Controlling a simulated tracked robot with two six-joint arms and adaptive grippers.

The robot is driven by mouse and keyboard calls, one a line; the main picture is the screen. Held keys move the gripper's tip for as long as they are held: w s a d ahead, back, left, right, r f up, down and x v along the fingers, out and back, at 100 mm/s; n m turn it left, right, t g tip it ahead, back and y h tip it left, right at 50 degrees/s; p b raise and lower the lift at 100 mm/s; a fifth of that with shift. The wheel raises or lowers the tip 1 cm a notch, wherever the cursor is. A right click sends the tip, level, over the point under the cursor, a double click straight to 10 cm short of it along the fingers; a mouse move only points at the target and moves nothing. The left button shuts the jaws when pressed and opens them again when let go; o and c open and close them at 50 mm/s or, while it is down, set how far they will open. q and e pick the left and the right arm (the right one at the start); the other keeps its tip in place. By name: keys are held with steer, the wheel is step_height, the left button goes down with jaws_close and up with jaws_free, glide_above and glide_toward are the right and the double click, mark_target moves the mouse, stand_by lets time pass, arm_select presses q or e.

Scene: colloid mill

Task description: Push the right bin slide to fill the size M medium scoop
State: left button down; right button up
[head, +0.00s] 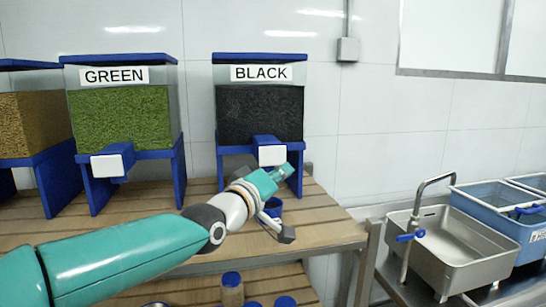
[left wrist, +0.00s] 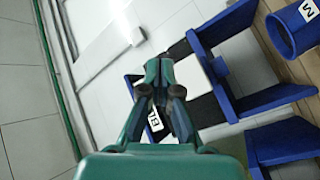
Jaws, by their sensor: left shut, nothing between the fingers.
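The right bin (head: 260,114), labelled BLACK, holds black grains and stands on a blue frame on the wooden shelf. Its slide (head: 271,155) has a white front plate, which also shows in the left wrist view (left wrist: 188,72). My left gripper (head: 284,172) is shut and empty, just in front of and below the plate; I cannot tell whether it touches. The blue medium scoop (head: 274,208) is under the slide, partly hidden by my gripper. In the left wrist view the scoop (left wrist: 292,30), marked M, is at upper right. My right gripper is not in view.
The GREEN bin (head: 122,118) and a bin of tan grains (head: 30,122) stand to the left. Jars with blue lids (head: 232,288) are on a lower shelf. A metal sink (head: 460,245) with a tap and blue bins (head: 490,205) are at right.

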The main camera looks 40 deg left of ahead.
mark_target(283, 155)
arm_select(q)
steer(key=w+a+p, duration=0.4)
steer(key=p, duration=0.1)
steer(key=shift+a+r, duration=0.15)
steer(key=shift+a, duration=0.15)
steer(key=shift+w+a+f+p, duration=0.2)
steer(key=shift+w+a+p, duration=0.15)
steer(key=shift+a+p, duration=0.15)
stand_by(0.9)
steer(key=shift+w+a+r+p, duration=0.15)
steer(key=shift+w+p, duration=0.05)
steer(key=shift+p, duration=0.15)
steer(key=shift+a, duration=0.15)
